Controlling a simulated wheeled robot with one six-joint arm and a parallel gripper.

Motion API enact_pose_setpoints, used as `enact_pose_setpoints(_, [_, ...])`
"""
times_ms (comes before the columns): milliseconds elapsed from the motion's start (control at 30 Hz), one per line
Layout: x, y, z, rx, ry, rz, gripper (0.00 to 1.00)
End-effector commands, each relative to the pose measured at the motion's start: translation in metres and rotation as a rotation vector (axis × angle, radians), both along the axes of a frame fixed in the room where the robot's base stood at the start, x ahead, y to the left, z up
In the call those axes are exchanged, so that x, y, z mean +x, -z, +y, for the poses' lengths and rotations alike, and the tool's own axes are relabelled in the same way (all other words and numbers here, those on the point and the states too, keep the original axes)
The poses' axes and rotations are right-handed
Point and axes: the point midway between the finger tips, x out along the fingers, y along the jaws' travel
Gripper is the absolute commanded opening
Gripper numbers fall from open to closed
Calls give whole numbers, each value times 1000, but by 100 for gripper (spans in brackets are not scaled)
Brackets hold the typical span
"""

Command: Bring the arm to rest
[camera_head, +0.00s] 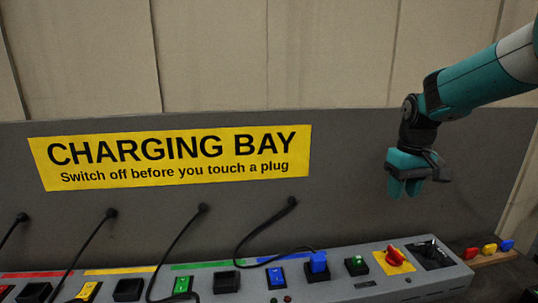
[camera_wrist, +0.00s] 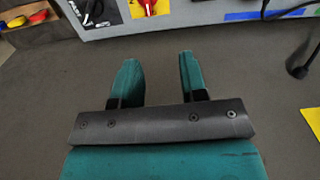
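My arm (camera_head: 480,82) reaches in from the right edge of the head view, its teal end section bent downward. My gripper (camera_head: 404,188) hangs in front of the grey back panel, above the right part of the charging console. In the wrist view my gripper (camera_wrist: 158,66) has its two teal fingers apart with nothing between them. It touches nothing that I can see. The console (camera_head: 340,288) lies below it, with a red knob on a yellow plate (camera_head: 394,257) and a black recessed box (camera_head: 432,254) nearest.
A yellow "CHARGING BAY" sign (camera_head: 175,157) is on the panel. Several black cables hang from it; one (camera_head: 262,224) leads towards a blue plug (camera_head: 318,262). Red, yellow and blue pieces (camera_head: 489,249) sit on a ledge at right. Space around my gripper is clear.

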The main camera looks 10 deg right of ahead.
Motion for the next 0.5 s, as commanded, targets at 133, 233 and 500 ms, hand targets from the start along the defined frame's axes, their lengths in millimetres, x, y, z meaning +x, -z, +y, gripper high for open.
enact_pose_setpoints(133, [-51, -23, 74, 59, -144, -44, 39])
enact_pose_setpoints(233, [-106, -33, 128, 124, -260, -70, 39])
enact_pose_setpoints(500, [-248, -31, 207, 292, -478, -92, 39])
